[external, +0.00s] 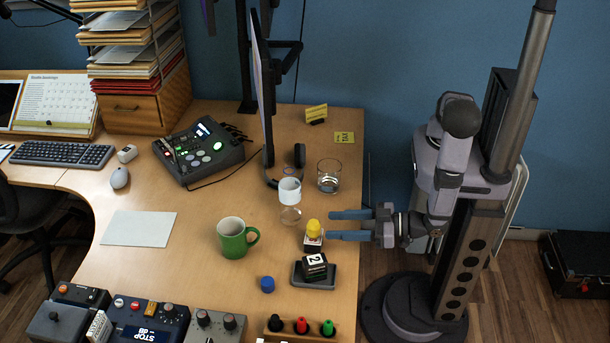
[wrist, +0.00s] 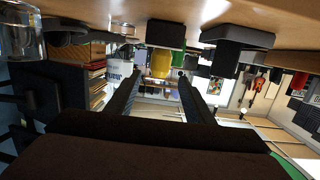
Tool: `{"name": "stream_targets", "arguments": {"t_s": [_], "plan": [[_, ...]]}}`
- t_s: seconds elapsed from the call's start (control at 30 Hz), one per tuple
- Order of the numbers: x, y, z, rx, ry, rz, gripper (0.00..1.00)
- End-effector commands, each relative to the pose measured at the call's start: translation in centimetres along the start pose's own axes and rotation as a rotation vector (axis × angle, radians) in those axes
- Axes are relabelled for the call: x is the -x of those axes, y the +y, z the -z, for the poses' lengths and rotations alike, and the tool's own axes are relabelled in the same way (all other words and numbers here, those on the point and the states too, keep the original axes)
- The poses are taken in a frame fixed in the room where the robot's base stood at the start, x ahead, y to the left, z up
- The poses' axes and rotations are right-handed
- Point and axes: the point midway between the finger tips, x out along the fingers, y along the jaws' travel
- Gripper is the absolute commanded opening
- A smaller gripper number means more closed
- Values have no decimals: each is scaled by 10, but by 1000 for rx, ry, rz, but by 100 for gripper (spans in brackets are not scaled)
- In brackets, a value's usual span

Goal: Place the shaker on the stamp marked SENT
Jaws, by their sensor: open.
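A yellow rounded piece (external: 314,229), which looks like the shaker, sits on top of a small black-and-white block (external: 311,244). I cannot read SENT on that block. A dark block with white markings (external: 315,261) lies in a shallow dark tray (external: 299,281) just in front; its lettering is unclear too. My gripper (external: 335,226) is open and empty, its fingers level, just right of the yellow piece. In the wrist view, which is upside down, the yellow piece (wrist: 161,64) shows between and beyond the fingertips (wrist: 160,76), under the black block (wrist: 165,33).
A green mug (external: 232,240) and a white cup-like item (external: 290,190) stand to the left. A clear glass (external: 329,176) is behind. A blue cap (external: 267,284) lies in front, near a rack of coloured knobs (external: 301,326). The desk's right edge is close to the gripper.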

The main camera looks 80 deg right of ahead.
Motion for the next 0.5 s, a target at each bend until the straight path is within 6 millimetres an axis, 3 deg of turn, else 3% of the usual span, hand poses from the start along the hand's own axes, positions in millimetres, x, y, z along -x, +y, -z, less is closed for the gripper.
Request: {"name": "stream_targets", "arguments": {"t_s": [0.2, 0.5], "plan": [[38, -1, -1, 0, 0, 5, 48], [67, 0, 0, 0, 0, 1, 48]]}}
